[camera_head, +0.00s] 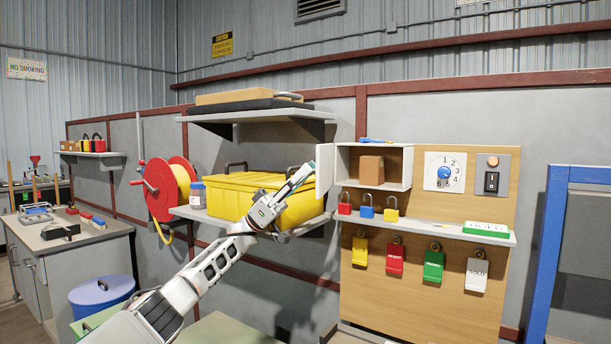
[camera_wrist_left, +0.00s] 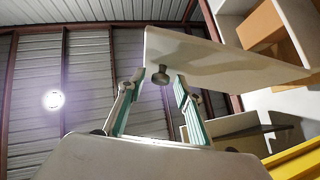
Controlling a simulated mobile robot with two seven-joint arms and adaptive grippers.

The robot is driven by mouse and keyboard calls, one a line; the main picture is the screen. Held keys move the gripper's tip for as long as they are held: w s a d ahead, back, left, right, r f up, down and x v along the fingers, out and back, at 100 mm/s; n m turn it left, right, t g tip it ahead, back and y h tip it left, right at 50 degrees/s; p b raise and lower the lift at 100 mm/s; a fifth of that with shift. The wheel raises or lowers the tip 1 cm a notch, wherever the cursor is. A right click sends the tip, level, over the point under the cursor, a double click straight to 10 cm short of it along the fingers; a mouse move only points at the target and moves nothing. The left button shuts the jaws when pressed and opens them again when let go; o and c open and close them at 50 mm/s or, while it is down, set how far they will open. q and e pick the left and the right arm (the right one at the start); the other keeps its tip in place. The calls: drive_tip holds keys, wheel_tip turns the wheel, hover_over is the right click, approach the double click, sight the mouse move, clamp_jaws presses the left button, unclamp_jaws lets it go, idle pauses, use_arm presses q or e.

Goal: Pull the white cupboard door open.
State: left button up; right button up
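The white cupboard (camera_head: 400,151) hangs on the wooden panel, its inside showing. Its white door (camera_head: 325,168) stands swung out at the left side; in the left wrist view the door (camera_wrist_left: 215,58) fills the upper middle. A small round knob (camera_wrist_left: 161,75) is on the door's face. My left gripper (camera_head: 304,172) is beside the door. In the left wrist view its fingers (camera_wrist_left: 160,84) are apart on either side of the knob, with gaps visible and no grip on it. My right gripper is not in view.
A brown box (camera_head: 371,170) sits in the cupboard. A yellow bin (camera_head: 258,195) on a shelf is close behind my left arm. Padlocks (camera_head: 367,207) stand on the ledge below, and coloured tags (camera_head: 433,265) hang under it. A blue frame (camera_head: 548,255) stands at right.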

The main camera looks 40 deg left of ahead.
use_arm(q)
drive_tip(key=shift+f, duration=0.1)
drive_tip(key=v, duration=1.1)
drive_tip(key=shift+s+a+f, duration=0.15)
drive_tip(key=shift+a+f, duration=0.1)
drive_tip(key=shift+a, duration=0.05)
